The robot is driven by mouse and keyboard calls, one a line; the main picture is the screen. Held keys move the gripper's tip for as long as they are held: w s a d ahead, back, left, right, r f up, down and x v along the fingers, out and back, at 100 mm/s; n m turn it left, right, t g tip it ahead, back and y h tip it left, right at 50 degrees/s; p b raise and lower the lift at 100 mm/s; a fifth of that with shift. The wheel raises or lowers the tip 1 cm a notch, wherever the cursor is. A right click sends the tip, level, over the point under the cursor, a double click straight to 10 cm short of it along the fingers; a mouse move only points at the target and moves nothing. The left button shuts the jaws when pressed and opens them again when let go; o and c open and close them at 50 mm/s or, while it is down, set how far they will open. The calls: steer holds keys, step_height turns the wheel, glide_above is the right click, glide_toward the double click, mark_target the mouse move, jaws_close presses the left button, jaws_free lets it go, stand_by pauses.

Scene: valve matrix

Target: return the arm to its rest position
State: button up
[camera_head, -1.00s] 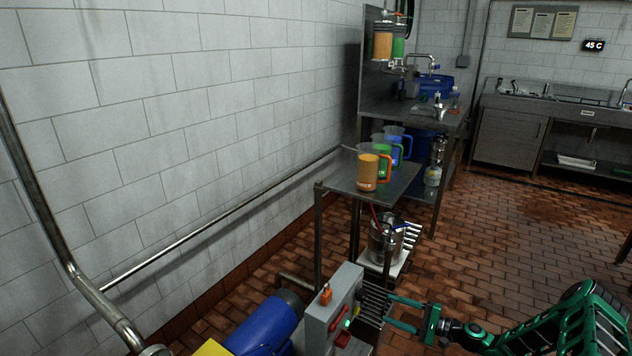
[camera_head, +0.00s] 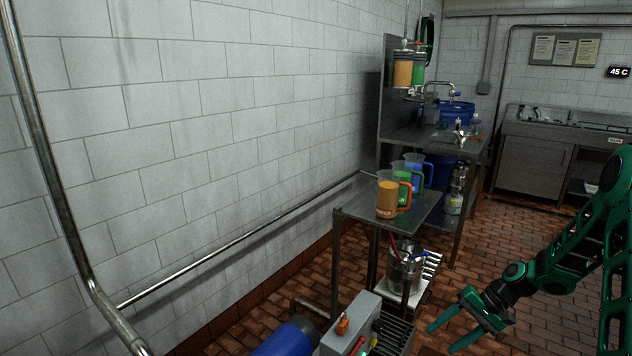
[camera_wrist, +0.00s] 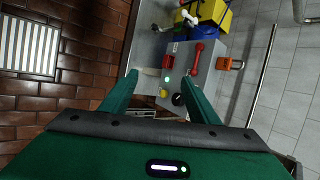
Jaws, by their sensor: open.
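My green gripper (camera_head: 462,326) is open and empty at the lower right of the head view, over the brick floor and to the right of a grey control box (camera_head: 352,325). My arm rises from it toward the right edge. In the wrist view my gripper's two fingers (camera_wrist: 153,82) are spread apart, with nothing between them. Beyond them that view shows the control box (camera_wrist: 206,62) with a red lever (camera_wrist: 198,55), a green light and a yellow button. There is a visible gap between the fingers and the box in the head view.
A steel table (camera_head: 357,208) holds several mugs, including an orange one (camera_head: 387,197). A steel pot (camera_head: 404,268) stands below it. A blue cylinder (camera_head: 287,340) lies left of the box. A pipe rail (camera_head: 230,245) runs along the wall. Brick floor (camera_head: 545,235) is open at right.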

steer(key=s+d+r+h, duration=0.3)
steer(key=s+r, duration=0.5)
steer(key=r, duration=0.2)
steer(key=s+d+r+h, duration=0.2)
steer(key=s+r+h, duration=0.1)
steer(key=s+r, duration=1)
steer(key=s, duration=0.4)
steer(key=s+r+m+h, duration=0.1)
steer(key=s+r, duration=0.2)
steer(key=s, duration=0.6)
steer(key=shift+a+r+h, duration=0.3)
steer(key=shift+a+r, duration=0.05)
steer(key=shift+a, duration=0.05)
